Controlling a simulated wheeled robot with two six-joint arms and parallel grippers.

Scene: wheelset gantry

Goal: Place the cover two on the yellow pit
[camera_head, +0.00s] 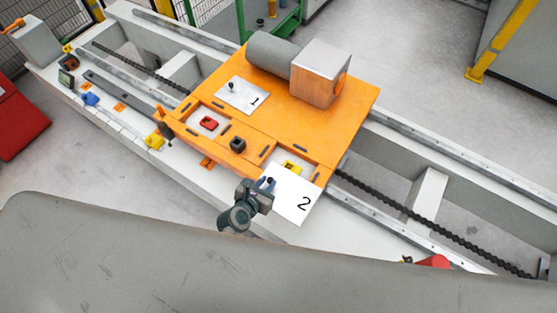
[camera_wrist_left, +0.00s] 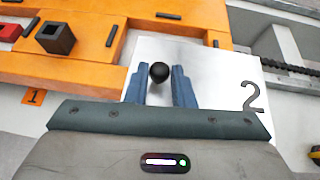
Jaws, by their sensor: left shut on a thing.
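Cover two, a white square plate marked 2 (camera_head: 295,203), is at the near right edge of the orange platform (camera_head: 320,112). It also shows in the left wrist view (camera_wrist_left: 215,85), with a black ball knob (camera_wrist_left: 160,72) between my fingers. My left gripper (camera_head: 268,184) is shut on this knob and the plate sticks out past the platform's edge. The yellow pit (camera_head: 292,167) shows in part just beyond the plate; the plate hides its near side. Whether the plate touches the platform I cannot tell. My right gripper is not in view.
Cover one (camera_head: 241,95) lies on the platform at the left. A red piece (camera_head: 208,123) sits in another pit, and a black square block (camera_head: 238,145) stands nearby. A grey cylinder with a metal block (camera_head: 320,72) stands at the back. Chains and rails run along both sides.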

